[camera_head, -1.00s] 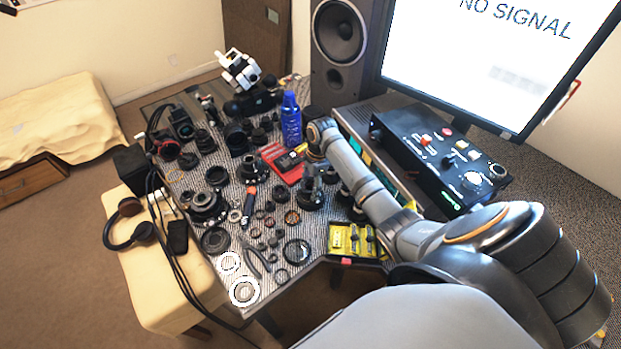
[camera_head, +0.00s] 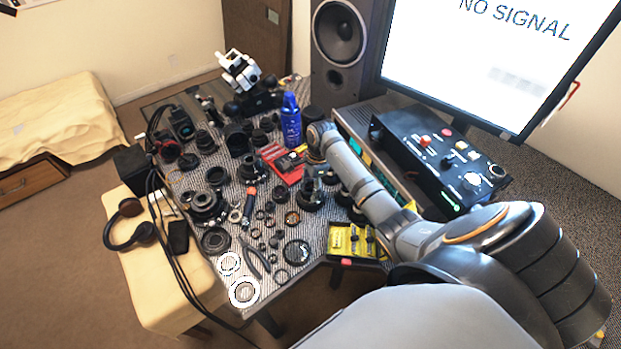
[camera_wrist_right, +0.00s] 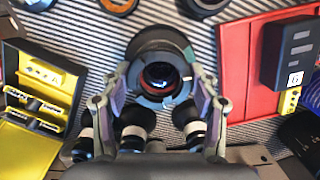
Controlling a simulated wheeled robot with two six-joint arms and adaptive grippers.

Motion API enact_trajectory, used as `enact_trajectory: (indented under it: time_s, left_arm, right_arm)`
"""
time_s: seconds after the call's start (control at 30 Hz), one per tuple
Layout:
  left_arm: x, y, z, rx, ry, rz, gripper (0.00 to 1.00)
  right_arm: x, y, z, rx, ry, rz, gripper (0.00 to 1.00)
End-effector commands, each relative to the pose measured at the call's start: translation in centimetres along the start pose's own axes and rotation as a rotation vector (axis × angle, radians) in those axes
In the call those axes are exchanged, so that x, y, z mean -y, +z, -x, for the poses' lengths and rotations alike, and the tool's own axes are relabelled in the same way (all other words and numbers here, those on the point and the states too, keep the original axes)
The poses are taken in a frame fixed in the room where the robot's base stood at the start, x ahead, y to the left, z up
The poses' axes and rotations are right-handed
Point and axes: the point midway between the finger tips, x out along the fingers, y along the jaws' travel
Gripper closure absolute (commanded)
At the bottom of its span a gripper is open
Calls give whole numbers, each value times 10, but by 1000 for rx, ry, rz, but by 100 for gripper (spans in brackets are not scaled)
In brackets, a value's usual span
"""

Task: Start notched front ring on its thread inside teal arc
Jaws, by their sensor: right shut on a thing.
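My right gripper (camera_wrist_right: 160,92) is shut on a dark grey notched ring (camera_wrist_right: 184,90) in the right wrist view, with one finger on each side. The ring sits over a black lens barrel (camera_wrist_right: 163,37), with a red inner band and dark glass showing through its middle. In the head view my right gripper (camera_head: 313,178) points down over the lens (camera_head: 311,198). My left gripper is not in view.
A red tray (camera_wrist_right: 233,60) with a black battery-like block (camera_wrist_right: 290,52) lies close on the right in the wrist view. A yellow-lined case (camera_wrist_right: 25,150) stands on the left. Many loose rings and lens parts crowd the striped mat. A blue bottle (camera_head: 291,122) stands behind.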

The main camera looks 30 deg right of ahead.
Motion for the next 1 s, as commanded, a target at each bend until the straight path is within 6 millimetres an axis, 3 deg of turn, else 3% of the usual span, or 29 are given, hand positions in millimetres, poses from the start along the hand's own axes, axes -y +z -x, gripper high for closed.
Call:
enact_trajectory:
  time_s: [0.47,0.5,0.67,1.0]
  left_arm:
    - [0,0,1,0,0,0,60]
    - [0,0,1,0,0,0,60]
    - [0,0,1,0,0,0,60]
    - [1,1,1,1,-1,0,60]
  right_arm:
    - [0,0,-2,0,0,0,63]
    - [0,0,-2,0,0,0,33]
    - [0,0,-2,0,-1,0,12]
    - [0,0,0,0,-1,0,12]
